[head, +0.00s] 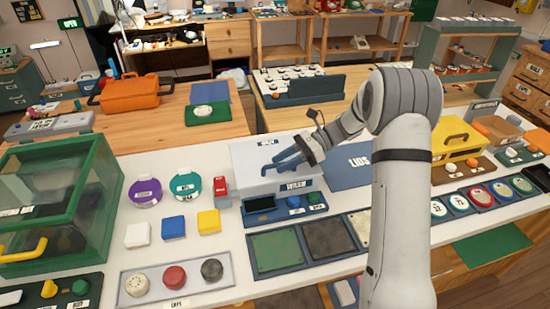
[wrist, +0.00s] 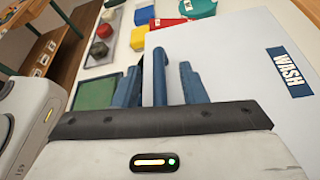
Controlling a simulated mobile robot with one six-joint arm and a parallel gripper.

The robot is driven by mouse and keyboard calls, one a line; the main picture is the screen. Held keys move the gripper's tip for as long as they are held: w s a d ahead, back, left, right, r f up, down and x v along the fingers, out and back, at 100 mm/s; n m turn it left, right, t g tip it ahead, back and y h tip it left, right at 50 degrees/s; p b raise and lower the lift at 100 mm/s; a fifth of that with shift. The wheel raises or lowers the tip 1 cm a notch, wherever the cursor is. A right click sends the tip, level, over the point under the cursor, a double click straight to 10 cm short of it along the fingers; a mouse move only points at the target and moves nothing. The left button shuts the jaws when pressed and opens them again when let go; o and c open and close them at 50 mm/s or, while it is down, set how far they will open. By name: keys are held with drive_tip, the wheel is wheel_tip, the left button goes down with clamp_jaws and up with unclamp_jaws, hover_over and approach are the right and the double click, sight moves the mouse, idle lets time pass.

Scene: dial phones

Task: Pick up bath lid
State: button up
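The white bath (head: 250,171) stands on the counter, its pale lid on top bearing a dark blue WASH label that shows large in the wrist view (wrist: 288,72). A blue bar handle (wrist: 160,72) stands out from the lid. My gripper (head: 285,160) is low over the lid, coming from the right. In the wrist view, its two blue fingers (wrist: 161,85) lie on either side of the handle with a gap to each side, so it looks open around the bar. Finger contact with the lid cannot be told.
A control box (head: 284,205) with a dark screen and buttons stands in front of the bath. A red block (head: 221,187) and round purple (head: 145,193) and teal tubs stand to the left. A blue LIDS mat (head: 350,170) lies at right, partly behind my arm.

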drive_tip(key=x, duration=0.2)
drive_tip(key=shift+a, duration=0.3)
drive_tip(key=shift+c, duration=0.2)
clamp_jaws()
